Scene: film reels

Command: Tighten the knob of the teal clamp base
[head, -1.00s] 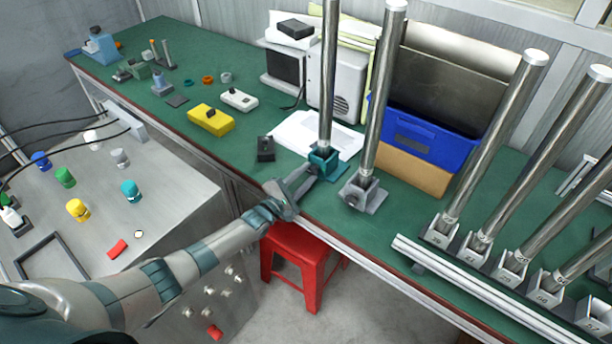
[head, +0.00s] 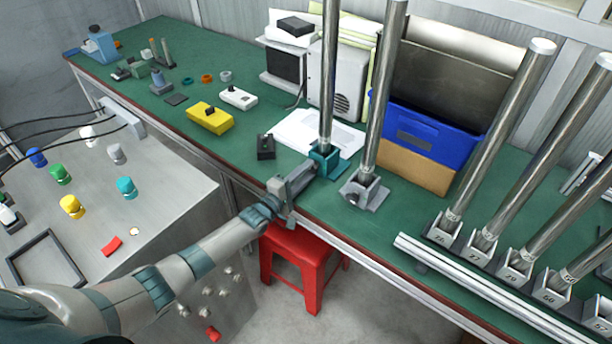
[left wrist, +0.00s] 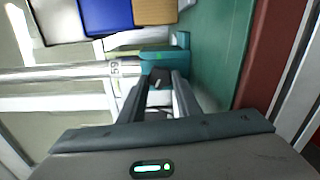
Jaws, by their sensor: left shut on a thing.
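The teal clamp base (head: 322,152) stands near the front edge of the green bench, with an upright steel tube (head: 327,85) in it. In the left wrist view, the teal base (left wrist: 182,41) lies just beyond my fingertips, and its dark knob (left wrist: 159,76) sits between them. My left gripper (head: 311,174) reaches the base's front side and is shut on the knob; its fingers (left wrist: 161,80) flank the knob in the left wrist view. In the head view the knob is hidden by the gripper. My right gripper is in neither view.
A grey clamp base (head: 366,189) with another tube stands close to the right of the teal one. A small black block (head: 266,148) is to the left. A rail with several numbered tube holders (head: 480,245) is at right. A red stool (head: 298,255) is below the bench edge.

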